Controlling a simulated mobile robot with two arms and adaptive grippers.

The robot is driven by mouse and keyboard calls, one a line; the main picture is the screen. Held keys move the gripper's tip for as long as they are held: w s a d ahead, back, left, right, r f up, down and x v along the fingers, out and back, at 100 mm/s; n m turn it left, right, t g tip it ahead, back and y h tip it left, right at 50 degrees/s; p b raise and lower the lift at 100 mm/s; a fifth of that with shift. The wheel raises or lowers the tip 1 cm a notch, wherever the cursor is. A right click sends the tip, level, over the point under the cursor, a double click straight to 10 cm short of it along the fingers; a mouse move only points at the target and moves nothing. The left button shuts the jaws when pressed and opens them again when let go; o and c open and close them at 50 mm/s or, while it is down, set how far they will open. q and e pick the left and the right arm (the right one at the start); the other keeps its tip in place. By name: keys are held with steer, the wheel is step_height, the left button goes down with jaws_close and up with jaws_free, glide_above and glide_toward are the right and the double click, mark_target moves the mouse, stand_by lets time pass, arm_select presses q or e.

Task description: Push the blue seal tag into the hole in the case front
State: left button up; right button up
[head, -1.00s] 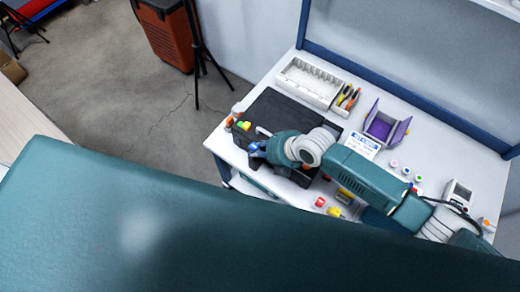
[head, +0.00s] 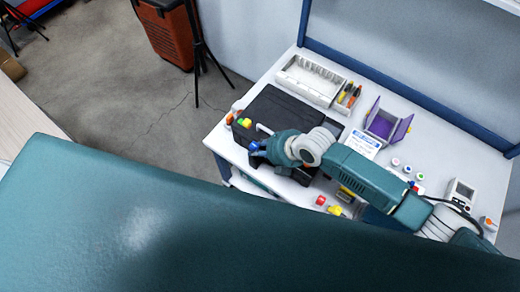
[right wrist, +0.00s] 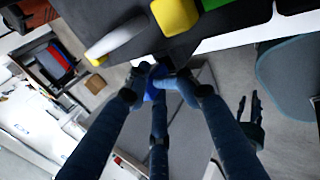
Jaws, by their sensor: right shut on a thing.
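The black case (head: 278,108) lies on the white table. My right gripper (head: 257,149) is at its front face, near the left corner. In the right wrist view the fingers of my right gripper (right wrist: 153,80) are shut on the blue seal tag (right wrist: 151,88), close against the dark case (right wrist: 150,48). The tag (head: 254,145) also shows as a small blue patch in the head view. The hole is hidden, and I cannot tell whether the tag is in it. My left gripper (right wrist: 248,108) shows small in the right wrist view, empty, fingers apart.
Yellow and green pieces (head: 244,122) sit by the case's left end. Behind it stand a white tray (head: 308,82) and a purple open box (head: 382,124). A red piece (head: 320,200) and a yellow piece (head: 335,210) lie near the front edge.

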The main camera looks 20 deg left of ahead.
steer(key=shift+f+b, duration=1.4)
steer(key=shift+b, duration=0.3)
stand_by(4.3)
steer(key=o, duration=1)
steer(key=shift+d, duration=0.1)
steer(key=shift+w, duration=0.1)
steer(key=shift+o, duration=1.4)
steer(key=shift+w+r, duration=0.15)
steer(key=shift+r, duration=0.05)
steer(key=shift+s+r+p, duration=0.2)
steer(key=shift+r+p, duration=2.65)
steer(key=shift+r, duration=0.5)
